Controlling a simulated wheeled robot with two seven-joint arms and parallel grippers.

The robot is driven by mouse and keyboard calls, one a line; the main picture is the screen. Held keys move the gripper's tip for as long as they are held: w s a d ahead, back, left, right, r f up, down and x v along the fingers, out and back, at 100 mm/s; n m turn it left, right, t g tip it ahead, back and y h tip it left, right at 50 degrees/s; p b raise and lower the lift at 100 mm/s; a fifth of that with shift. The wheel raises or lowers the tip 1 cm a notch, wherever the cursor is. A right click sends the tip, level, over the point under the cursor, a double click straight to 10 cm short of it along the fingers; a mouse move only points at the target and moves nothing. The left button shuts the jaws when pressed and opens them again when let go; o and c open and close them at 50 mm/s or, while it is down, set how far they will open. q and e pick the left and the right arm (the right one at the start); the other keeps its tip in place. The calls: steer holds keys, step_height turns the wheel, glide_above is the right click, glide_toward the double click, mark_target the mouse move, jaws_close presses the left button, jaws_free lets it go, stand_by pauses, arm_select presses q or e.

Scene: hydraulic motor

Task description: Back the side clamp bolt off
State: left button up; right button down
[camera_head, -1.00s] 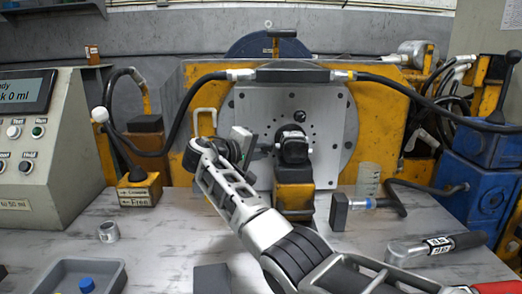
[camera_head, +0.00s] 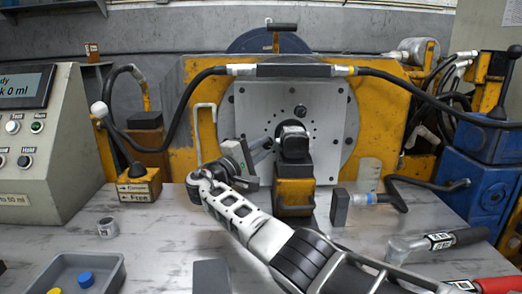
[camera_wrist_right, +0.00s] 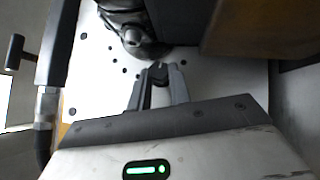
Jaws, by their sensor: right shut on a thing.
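The black motor (camera_head: 293,143) sits on a yellow block in front of the round grey plate. It also shows at the top of the wrist view (camera_wrist_right: 138,34). My right gripper (camera_head: 266,147) reaches in from the left side of the motor, its fingers pointing right at the motor's side. In the wrist view the two fingers (camera_wrist_right: 158,72) are close together, shut on a small dark piece at their tips. That is where the side clamp bolt appears to be, but the fingers hide most of it. My left gripper is not in view.
A yellow block (camera_head: 294,190) supports the motor below. A black hose with a grey bar (camera_head: 292,71) crosses above. A torque wrench (camera_head: 436,243) lies at right, a grey tray (camera_head: 112,274) with blue and yellow caps at front left.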

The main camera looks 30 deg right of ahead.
steer(key=shift+f+n+t, duration=0.1)
steer(key=shift+n+t, duration=0.2)
steer(key=c, duration=1.3)
jaws_free()
steer(key=v, duration=1.2)
steer(key=shift+p, duration=0.35)
steer(key=shift+f, duration=0.1)
